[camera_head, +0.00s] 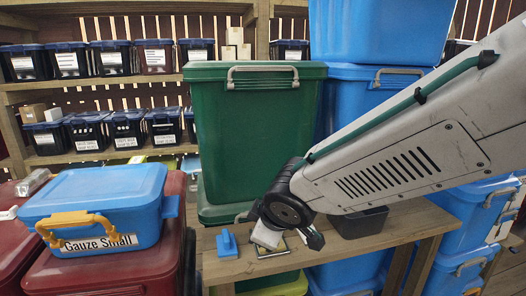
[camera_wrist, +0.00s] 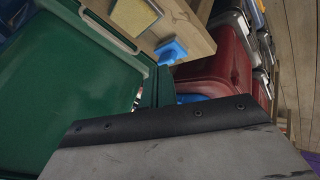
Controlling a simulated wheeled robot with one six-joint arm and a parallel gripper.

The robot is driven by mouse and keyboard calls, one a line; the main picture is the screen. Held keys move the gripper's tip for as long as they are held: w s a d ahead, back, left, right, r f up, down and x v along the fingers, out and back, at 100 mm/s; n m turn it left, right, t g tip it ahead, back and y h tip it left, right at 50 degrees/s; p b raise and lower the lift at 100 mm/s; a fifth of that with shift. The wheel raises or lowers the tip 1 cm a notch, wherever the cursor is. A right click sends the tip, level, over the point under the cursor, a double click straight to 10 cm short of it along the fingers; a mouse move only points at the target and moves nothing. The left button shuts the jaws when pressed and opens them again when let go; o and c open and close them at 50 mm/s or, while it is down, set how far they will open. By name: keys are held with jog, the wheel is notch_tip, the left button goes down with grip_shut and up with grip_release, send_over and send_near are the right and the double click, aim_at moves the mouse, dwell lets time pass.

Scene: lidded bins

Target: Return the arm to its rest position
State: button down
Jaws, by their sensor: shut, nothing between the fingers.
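My arm (camera_head: 410,150) reaches in from the right in the head view, its grey link slanting down to a black wrist joint (camera_head: 287,208). My gripper (camera_head: 312,238) is small and partly hidden at the end of the arm, low over the wooden bench. It is shut and holds nothing. In the wrist view a grey and black part of my own arm fills the bottom, and the fingertips do not show clearly.
A tall green lidded bin (camera_head: 250,135) stands right behind my wrist. A blue block (camera_head: 227,245) and a dark tray (camera_head: 360,221) are on the bench (camera_head: 405,222). Blue bins (camera_head: 375,30) stack at the right. A blue "Gauze Small" bin (camera_head: 95,200) sits on a red bin at the left.

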jog(key=s+d+m+g+h, duration=0.1)
jog(key=s+d+m+h, duration=0.15)
jog(key=d, duration=0.35)
jog(key=s+d+m+g+h, duration=0.1)
jog(key=s+d+m, duration=0.2)
jog(key=d, duration=0.4)
jog(key=s+d+r+m+g, duration=0.2)
jog(key=s+d+m, duration=0.2)
jog(key=s+d, duration=0.2)
jog(key=s+d+r+m+g, duration=0.2)
jog(key=s+d+m, duration=0.2)
jog(key=s+d, duration=0.3)
jog(key=s, duration=0.4)
jog(key=shift+s+r+m, duration=0.15)
jog(key=shift+r+m, duration=0.05)
jog(key=shift+m, duration=0.15)
jog(key=c, duration=1.8)
grip_release()
jog(key=shift+d+r+y, duration=0.2)
jog(key=shift+d+y, duration=0.05)
jog(key=shift+d, duration=0.1)
jog(key=o, duration=0.4)
jog(key=shift+d, duration=0.1)
jog(key=shift+o, duration=0.2)
